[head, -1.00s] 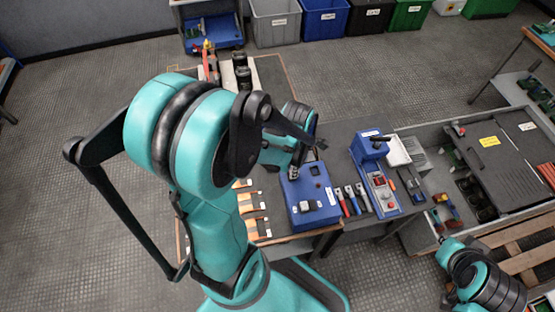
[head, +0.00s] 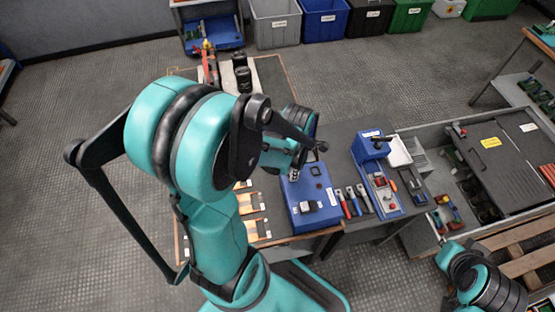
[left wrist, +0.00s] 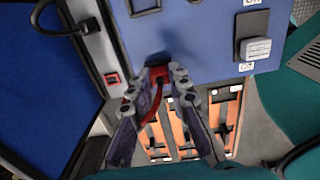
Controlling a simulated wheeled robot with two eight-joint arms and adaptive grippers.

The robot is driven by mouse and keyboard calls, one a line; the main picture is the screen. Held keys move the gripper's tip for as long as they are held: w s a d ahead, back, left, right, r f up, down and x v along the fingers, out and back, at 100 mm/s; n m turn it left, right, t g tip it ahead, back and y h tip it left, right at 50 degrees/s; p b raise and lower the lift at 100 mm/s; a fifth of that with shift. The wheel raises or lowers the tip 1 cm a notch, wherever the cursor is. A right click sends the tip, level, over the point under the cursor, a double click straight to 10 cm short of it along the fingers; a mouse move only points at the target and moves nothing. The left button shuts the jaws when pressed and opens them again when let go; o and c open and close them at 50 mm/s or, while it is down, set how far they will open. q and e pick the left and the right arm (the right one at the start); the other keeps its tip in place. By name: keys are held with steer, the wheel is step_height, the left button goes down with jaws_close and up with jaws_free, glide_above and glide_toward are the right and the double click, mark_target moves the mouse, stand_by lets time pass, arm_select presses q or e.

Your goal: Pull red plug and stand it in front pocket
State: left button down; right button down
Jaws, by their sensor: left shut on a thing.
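In the left wrist view, my left gripper (left wrist: 161,82) is shut on the red plug (left wrist: 157,73), which sits between the fingertips. A red lead (left wrist: 151,106) runs down from it along the left finger. The plug is against or just in front of the edge of a blue housing (left wrist: 195,35); I cannot tell whether it is seated or free. I cannot pick out the front pocket with certainty. My right gripper is not visible; only its arm shows at lower right.
Orange-and-black strips (left wrist: 190,125) lie below the gripper. A red square part (left wrist: 112,79) sits on a pale strip to the left. Red- and blue-handled tools (head: 353,202) and another blue device (head: 378,180) stand right of the blue box. A grey tray (head: 430,150) lies further right.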

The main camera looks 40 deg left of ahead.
arm_select(q)
steer(key=shift+s+d+f+b, duration=0.25)
steer(key=shift+s+f+b, duration=0.1)
steer(key=shift+f+b, duration=0.1)
stand_by(0.5)
steer(key=c, duration=1.3)
jaws_free()
steer(key=shift+c, duration=0.2)
steer(key=shift+w+a+f, duration=0.15)
steer(key=shift+w+f, duration=0.05)
steer(key=shift+w, duration=0.05)
steer(key=shift+r, duration=0.15)
steer(key=shift+w+r, duration=0.1)
steer(key=shift+r, duration=0.1)
steer(key=shift+a+r, duration=0.1)
steer(key=shift+r, duration=0.2)
step_height(320, 180, up, 11)
steer(key=shift+r, duration=0.1)
